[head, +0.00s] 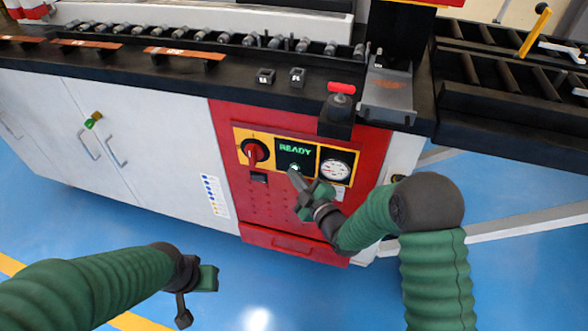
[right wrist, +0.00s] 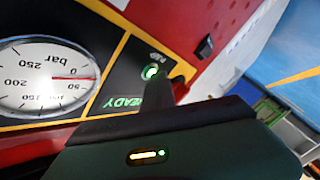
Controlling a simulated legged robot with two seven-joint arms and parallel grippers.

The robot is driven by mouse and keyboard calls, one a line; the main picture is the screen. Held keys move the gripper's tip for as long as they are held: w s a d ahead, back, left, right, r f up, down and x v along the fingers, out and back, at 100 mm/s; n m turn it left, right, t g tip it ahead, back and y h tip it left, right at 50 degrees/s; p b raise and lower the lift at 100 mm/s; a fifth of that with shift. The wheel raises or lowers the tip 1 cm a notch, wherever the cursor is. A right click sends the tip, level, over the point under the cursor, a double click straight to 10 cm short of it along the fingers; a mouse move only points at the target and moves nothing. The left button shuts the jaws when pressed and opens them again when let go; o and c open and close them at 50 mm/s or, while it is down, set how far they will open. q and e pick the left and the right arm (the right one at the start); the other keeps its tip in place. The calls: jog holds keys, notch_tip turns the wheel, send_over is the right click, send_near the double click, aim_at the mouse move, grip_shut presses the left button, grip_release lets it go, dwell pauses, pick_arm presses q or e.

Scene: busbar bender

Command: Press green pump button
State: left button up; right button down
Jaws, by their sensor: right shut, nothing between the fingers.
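The green pump button (right wrist: 151,72) is lit and sits on the black panel beside the green READY text; it also shows in the head view (head: 294,167). My right gripper (head: 293,174) is shut and empty, its fingertips just below the button in the head view. In the right wrist view the dark fingertip (right wrist: 181,84) is right beside the button, and I cannot tell whether they touch. My left gripper (head: 184,305) hangs low at the left, away from the machine; its finger opening is unclear.
A red rotary switch (head: 254,152) is left of the display and a pressure gauge (head: 336,170) is right of it, reading near zero. A red-topped lever (head: 341,88) stands on the bench edge above. The blue floor (head: 240,280) in front is clear.

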jog(key=shift+s+a, duration=0.25)
jog(key=shift+s, duration=0.55)
jog(key=shift+s, duration=0.1)
jog(key=s, duration=0.1)
jog(key=s+a, duration=0.1)
jog(key=s, duration=0.2)
jog(key=shift+s+a, duration=0.3)
dwell(0.6)
